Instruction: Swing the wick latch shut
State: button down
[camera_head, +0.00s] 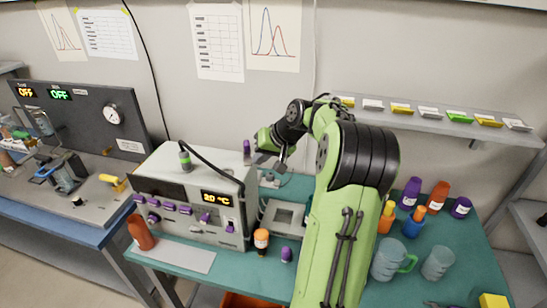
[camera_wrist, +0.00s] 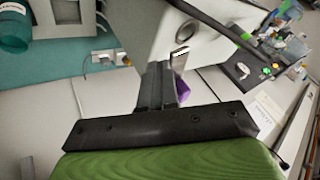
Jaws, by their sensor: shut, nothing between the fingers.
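The classifier (camera_head: 195,195) is a white box with a display reading 20 °C and purple knobs and switches. A purple upright part (camera_head: 247,147) stands at its back right corner; it may be the wick latch, but I cannot tell for sure. In the wrist view a purple part (camera_wrist: 181,86) is partly hidden behind my fingers, beside a small metal plate (camera_wrist: 180,57) on the white casing. My gripper (camera_head: 281,167) is shut and empty, just right of the classifier's back right corner. Its fingers (camera_wrist: 157,70) appear close to the purple part; contact is unclear.
Glass beakers (camera_head: 390,260) stand right of my arm.

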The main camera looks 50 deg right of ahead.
jog(key=a+m+h+b, duration=0.1)
jog(key=w+a+m+h, duration=0.1)
jog(key=shift+w+a+f+m+b, duration=0.1)
jog(key=shift+a+m+b, duration=0.1)
jog(key=shift+m+b, duration=0.2)
jog(key=w+a+m+h, duration=0.1)
jog(key=m, duration=0.1)
jog(key=w+a+m+g+h+b, duration=0.1)
jog(key=w+m+h, duration=0.1)
jog(key=m, duration=0.1)
jog(key=shift+w+a, duration=0.1)
jog(key=shift+a, duration=0.3)
jog(key=shift+w+a+m+g+h, duration=0.3)
jog(key=shift+w+m+g+h, duration=0.3)
jog(key=shift+m, duration=0.5)
jog(key=shift+w, duration=0.45)
jog(key=shift+a, duration=0.1)
